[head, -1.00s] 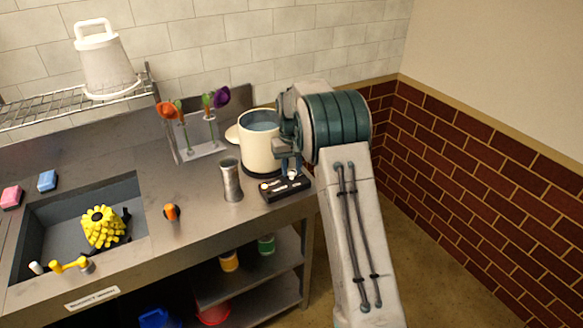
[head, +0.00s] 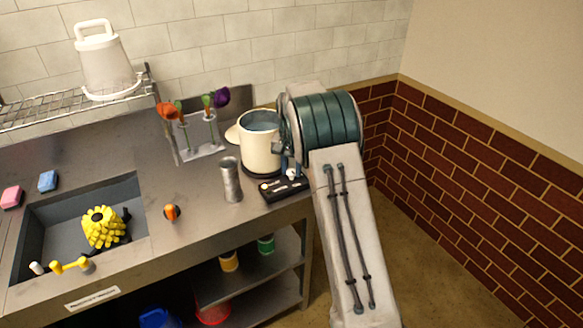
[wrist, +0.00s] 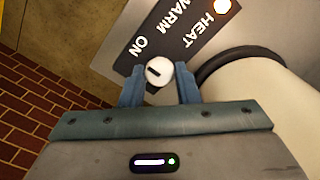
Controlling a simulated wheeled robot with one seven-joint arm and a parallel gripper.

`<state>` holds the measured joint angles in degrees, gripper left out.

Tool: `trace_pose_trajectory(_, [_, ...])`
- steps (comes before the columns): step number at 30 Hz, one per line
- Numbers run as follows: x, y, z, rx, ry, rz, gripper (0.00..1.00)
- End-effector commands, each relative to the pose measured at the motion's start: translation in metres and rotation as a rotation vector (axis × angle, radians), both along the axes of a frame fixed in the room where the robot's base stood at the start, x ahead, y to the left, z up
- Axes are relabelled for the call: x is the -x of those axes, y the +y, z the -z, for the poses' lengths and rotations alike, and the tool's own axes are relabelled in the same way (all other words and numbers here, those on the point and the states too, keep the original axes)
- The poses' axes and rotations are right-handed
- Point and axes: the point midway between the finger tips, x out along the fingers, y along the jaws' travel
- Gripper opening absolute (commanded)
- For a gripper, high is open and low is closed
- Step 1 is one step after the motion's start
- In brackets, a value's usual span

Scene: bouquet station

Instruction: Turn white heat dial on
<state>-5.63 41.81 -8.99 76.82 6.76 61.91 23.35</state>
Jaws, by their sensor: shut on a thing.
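The white heat dial (wrist: 159,71) is a round knob with a dark pointer mark, on a dark control panel (wrist: 190,32) printed HEAT, WARM and ON. In the wrist view my gripper (wrist: 160,82) has its two blue fingers on either side of the dial, shut on it. A small light (wrist: 222,6) by the word HEAT glows orange-white.
A cream pot (head: 259,150) holding liquid stands right behind the control box. A grey metal cylinder (head: 230,178) stands to the left. Test tubes with flowers (head: 200,136) stand farther back. The sink (head: 60,222) lies at the left, and a brick wall (head: 480,170) at the right.

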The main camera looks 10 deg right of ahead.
Motion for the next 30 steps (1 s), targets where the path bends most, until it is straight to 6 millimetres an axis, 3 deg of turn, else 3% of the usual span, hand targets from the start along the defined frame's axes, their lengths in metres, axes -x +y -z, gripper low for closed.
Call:
trace_pose_trajectory(11, [-0.001,0.000,-0.001,-0.001,-0.003,0.005,0.06])
trace_pose_trajectory(12, [-0.001,0.000,-0.001,-0.001,-0.003,0.005,0.34])
trace_pose_trajectory(14, [-0.001,0.000,-0.001,-0.001,-0.003,0.005,0.50])
trace_pose_trajectory(24, [-0.001,0.000,-0.003,-0.001,-0.003,0.004,0.50])
trace_pose_trajectory(30, [-0.001,0.000,-0.031,-0.001,-0.006,0.004,0.50])
